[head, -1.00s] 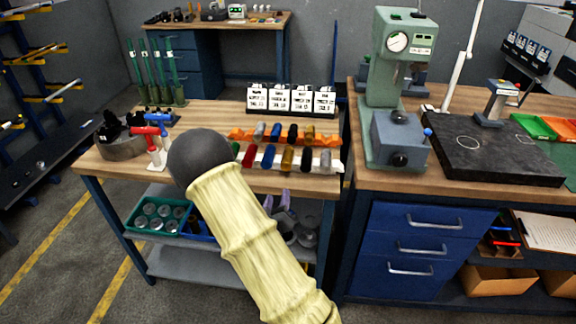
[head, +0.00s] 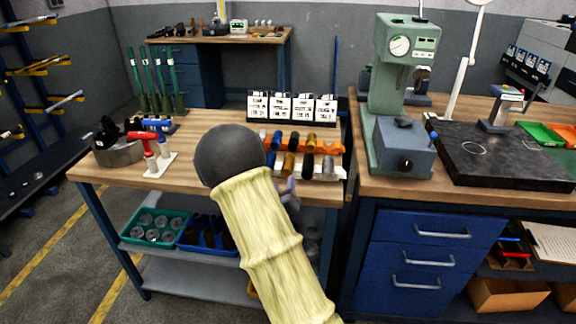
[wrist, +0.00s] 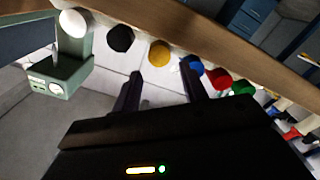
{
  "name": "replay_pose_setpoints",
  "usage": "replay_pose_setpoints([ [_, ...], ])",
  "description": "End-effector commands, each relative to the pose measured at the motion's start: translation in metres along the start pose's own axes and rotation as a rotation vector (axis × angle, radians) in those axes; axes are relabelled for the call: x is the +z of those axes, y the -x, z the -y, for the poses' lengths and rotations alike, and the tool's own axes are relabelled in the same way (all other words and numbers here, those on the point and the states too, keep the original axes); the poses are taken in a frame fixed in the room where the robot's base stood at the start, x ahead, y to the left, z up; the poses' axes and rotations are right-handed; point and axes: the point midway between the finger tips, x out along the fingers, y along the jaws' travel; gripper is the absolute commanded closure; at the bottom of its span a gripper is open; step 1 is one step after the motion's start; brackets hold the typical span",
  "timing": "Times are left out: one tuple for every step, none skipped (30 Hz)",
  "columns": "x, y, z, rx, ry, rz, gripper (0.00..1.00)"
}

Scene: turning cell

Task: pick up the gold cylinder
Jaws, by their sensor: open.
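The gold cylinder (head: 289,165) stands in the front row of the rack on the wooden bench, between a blue cylinder (head: 270,160) and a black one (head: 308,165). In the wrist view the gold cylinder's round end (wrist: 159,53) faces me, between the black end (wrist: 120,38) and the blue end (wrist: 191,65). My gripper (wrist: 161,82) is open and empty, its two fingers pointing at the row. The gold end lies roughly between the fingertips, apart from them. In the head view my arm hides most of the gripper.
Red and green cylinders (wrist: 242,87) sit beside the blue one. An orange rack (head: 330,148) with more cylinders, one gold-brown, stands behind. White cards (head: 290,107) stand further back. A green press (head: 404,90) stands to the right, on another bench.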

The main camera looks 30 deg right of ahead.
Motion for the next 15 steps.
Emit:
replay_pose_setpoints([
  [0.000, -0.003, 0.000, 0.000, 0.000, 0.000, 0.57],
  [0.000, -0.004, 0.000, 0.000, 0.000, 0.000, 0.57],
  [0.000, -0.004, 0.000, -0.001, 0.000, 0.000, 0.57],
  [0.000, -0.004, 0.000, -0.001, 0.000, 0.000, 0.57],
  [0.000, -0.004, 0.000, -0.001, 0.000, 0.000, 0.57],
  [0.000, -0.003, 0.001, -0.001, 0.000, 0.000, 0.57],
  [0.000, -0.003, 0.001, -0.001, 0.000, 0.000, 0.57],
  [0.000, -0.003, 0.001, -0.001, 0.000, 0.000, 0.57],
  [0.000, -0.003, 0.001, -0.001, 0.000, 0.000, 0.57],
  [0.000, -0.004, 0.000, -0.001, 0.000, 0.000, 0.57],
  [0.000, -0.005, 0.000, -0.001, 0.000, 0.000, 0.57],
  [0.000, -0.007, 0.000, -0.001, 0.000, 0.000, 0.57],
  [0.001, -0.009, 0.000, -0.001, 0.000, 0.000, 0.57],
  [0.001, -0.013, 0.000, 0.000, 0.000, 0.000, 0.57],
  [0.001, -0.018, -0.001, 0.000, 0.000, -0.001, 0.57],
])
